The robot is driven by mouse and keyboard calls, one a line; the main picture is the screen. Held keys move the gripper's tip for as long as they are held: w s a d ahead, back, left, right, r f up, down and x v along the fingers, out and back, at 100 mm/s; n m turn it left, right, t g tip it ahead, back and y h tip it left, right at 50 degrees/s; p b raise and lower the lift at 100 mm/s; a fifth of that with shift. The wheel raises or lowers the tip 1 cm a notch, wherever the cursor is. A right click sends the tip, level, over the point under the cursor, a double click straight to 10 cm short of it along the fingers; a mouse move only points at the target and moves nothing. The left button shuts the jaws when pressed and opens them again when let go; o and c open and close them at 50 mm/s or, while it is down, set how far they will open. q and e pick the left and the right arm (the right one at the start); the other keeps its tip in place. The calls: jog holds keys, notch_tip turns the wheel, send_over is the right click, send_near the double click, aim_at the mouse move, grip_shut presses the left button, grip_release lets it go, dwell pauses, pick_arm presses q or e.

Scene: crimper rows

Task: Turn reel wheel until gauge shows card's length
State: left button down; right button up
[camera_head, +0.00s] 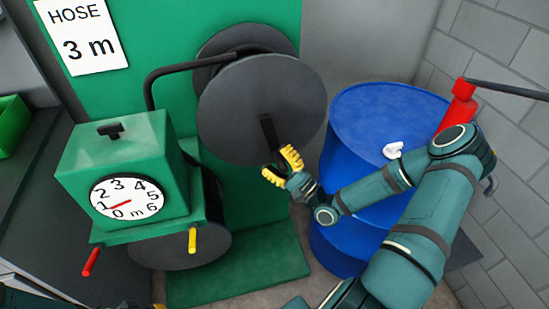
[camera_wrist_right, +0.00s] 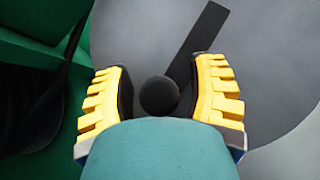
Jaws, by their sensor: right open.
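The white card (camera_head: 84,35) at the upper left reads "HOSE 3 m". The round gauge (camera_head: 127,200) on the green box has a scale from 0 to 6 m, and its red needle points near 1. The grey reel wheel (camera_head: 250,95) has a dark crank arm (camera_head: 268,133), which also shows in the right wrist view (camera_wrist_right: 205,40). My right gripper (camera_head: 281,164) is at the crank's lower end. In the wrist view its yellow fingers are open on either side of a round black knob (camera_wrist_right: 159,95). Of my left gripper, only a yellow bit shows at the bottom edge.
A blue drum (camera_head: 350,135) stands right of the wheel, with a crumpled white thing (camera_head: 393,150) on top.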

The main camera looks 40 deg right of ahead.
jog(key=v, duration=1.1)
jog(key=shift+s+f, duration=0.1)
jog(key=shift+s, duration=0.05)
